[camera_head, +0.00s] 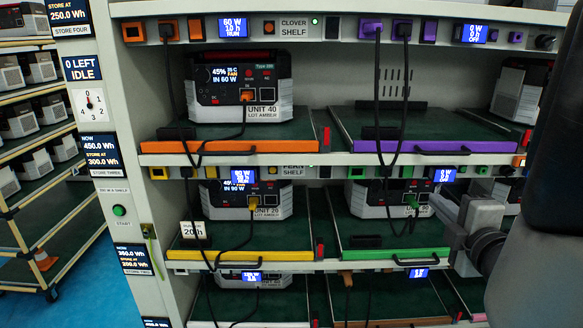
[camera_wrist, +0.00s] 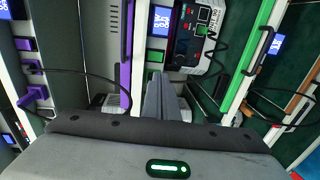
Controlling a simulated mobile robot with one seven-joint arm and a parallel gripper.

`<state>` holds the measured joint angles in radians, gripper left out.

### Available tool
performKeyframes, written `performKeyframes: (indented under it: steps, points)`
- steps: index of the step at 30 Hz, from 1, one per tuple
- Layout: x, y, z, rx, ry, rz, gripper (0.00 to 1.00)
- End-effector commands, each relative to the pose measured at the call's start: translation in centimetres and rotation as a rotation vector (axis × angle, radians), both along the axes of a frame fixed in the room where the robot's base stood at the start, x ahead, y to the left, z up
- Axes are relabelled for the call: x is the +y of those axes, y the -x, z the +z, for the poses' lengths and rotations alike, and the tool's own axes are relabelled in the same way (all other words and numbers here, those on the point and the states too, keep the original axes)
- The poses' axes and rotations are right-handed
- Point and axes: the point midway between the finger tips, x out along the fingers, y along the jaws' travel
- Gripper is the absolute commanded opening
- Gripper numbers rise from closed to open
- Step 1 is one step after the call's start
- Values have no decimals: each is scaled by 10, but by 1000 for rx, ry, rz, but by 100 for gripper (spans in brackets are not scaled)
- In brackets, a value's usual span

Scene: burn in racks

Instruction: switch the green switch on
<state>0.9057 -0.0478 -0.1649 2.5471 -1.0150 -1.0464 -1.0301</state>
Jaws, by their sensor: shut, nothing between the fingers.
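The green switch (camera_head: 407,172) sits on the rail above the green-edged bay, left of that bay's small blue display (camera_head: 445,175). In the wrist view the green switch (camera_wrist: 155,56) lies just beyond my fingertips. My gripper (camera_wrist: 157,76) is shut and empty, its fingers pointing at the rail close to the switch. I cannot tell whether they touch it. In the head view my gripper (camera_head: 440,204) reaches in from the right, in front of the green bay's right side. The rocker's position is too small to read.
A grey unit (camera_head: 388,198) stands in the green-edged bay (camera_head: 395,254), with a black cable in front. Dark cables also hang from the purple sockets (camera_head: 372,28) above. The purple-edged shelf (camera_head: 434,146) and the yellow-edged bay (camera_head: 240,255) lie close by.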

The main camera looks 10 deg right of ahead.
Motion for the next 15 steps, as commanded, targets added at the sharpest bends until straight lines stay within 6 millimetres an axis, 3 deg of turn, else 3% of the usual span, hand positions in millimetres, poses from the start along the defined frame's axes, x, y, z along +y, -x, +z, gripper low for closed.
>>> performKeyframes:
  steps: [11,15]
  points:
    - [-1,0,0,2,9,0,0]
    - [-3,-10,-2,3,7,1,0]
